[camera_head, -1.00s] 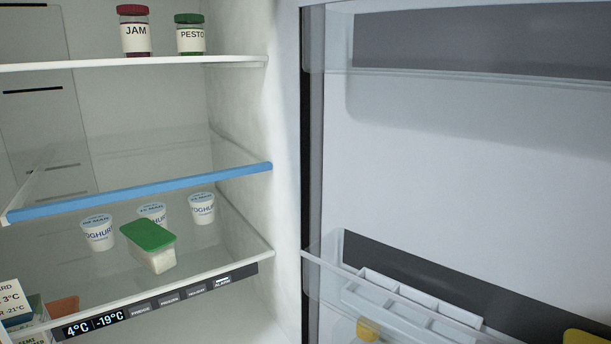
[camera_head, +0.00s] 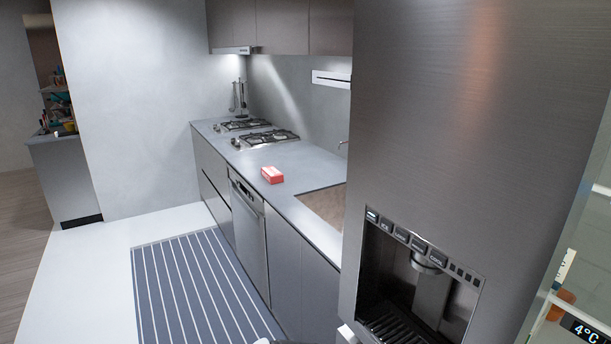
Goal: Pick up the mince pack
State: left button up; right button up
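I cannot make out a pack marked as mince. A small red pack with a pale side (camera_head: 272,174) lies on the grey counter (camera_head: 312,178), between the hob and the sink; its label is too small to read. In the open fridge at the right edge, part of an orange-brown item (camera_head: 561,304) shows beside a white card; what it is I cannot tell. Neither of my grippers is in view.
The fridge front with its dispenser recess (camera_head: 415,285) fills the right side. Gas burners (camera_head: 265,138) and a sink (camera_head: 325,204) are set in the counter. A striped runner (camera_head: 195,285) lies on the floor before the cabinets. The pale floor to its left is clear.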

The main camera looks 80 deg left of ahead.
aim_at(270, 174)
jog(key=u, duration=2.95)
jog(key=i, duration=0.25)
jog(key=j+u, duration=0.05)
jog(key=j, duration=0.05)
